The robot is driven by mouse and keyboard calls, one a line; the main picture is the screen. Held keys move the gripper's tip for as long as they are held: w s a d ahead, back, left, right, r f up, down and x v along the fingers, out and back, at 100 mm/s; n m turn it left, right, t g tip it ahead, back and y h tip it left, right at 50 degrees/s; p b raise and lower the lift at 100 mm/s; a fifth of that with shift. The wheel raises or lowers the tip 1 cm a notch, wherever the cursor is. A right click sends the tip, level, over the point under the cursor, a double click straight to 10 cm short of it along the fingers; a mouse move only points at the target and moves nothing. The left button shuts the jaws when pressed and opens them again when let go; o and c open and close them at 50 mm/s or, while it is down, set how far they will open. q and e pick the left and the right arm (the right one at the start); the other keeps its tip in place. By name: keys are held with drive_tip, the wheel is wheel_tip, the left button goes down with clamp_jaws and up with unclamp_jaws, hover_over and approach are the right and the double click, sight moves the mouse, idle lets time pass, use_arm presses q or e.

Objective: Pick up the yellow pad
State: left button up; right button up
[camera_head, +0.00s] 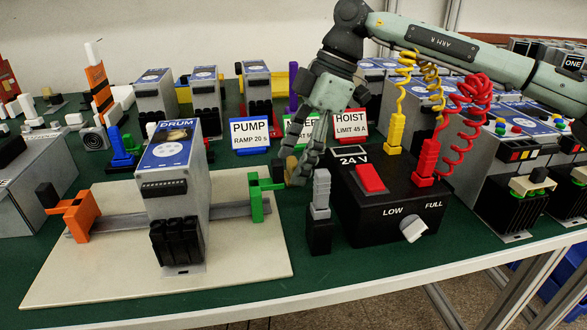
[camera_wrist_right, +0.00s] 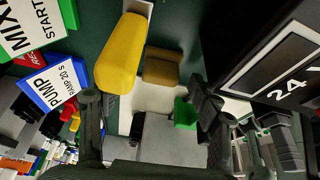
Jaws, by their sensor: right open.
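A bright yellow rounded piece, which I take for the yellow pad (camera_wrist_right: 120,54), shows large in the right wrist view, left of centre, beside a brown-ochre block (camera_wrist_right: 161,67). My right gripper (camera_wrist_right: 148,108) is open, its dark fingers apart on both sides of the view; I see nothing held. In the head view my right gripper (camera_head: 299,165) points down between the green clamp and the black 24 V box, hiding most of what is behind it. A small ochre patch (camera_head: 291,164) shows by its fingers; I cannot tell which piece it is. My left gripper is not in view.
The green clamp (camera_head: 257,199) and the DRUM unit (camera_head: 177,195) are on a cream board (camera_head: 110,270) at left. The black 24 V box (camera_head: 375,210) and a grey-and-black plug (camera_head: 320,195) are close at right. The PUMP sign (camera_head: 250,134) and HOIST sign (camera_head: 350,124) stand behind.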

sight(294, 161)
drive_tip(key=shift+a+f, duration=0.15)
drive_tip(key=shift+f, duration=0.2)
drive_tip(key=shift+c, duration=0.4)
drive_tip(key=c, duration=1)
drive_tip(key=shift+o, duration=0.2)
drive_tip(key=shift+r, duration=0.15)
wheel_tip(294, 161, up, 10)
drive_tip(key=shift+f, duration=0.1)
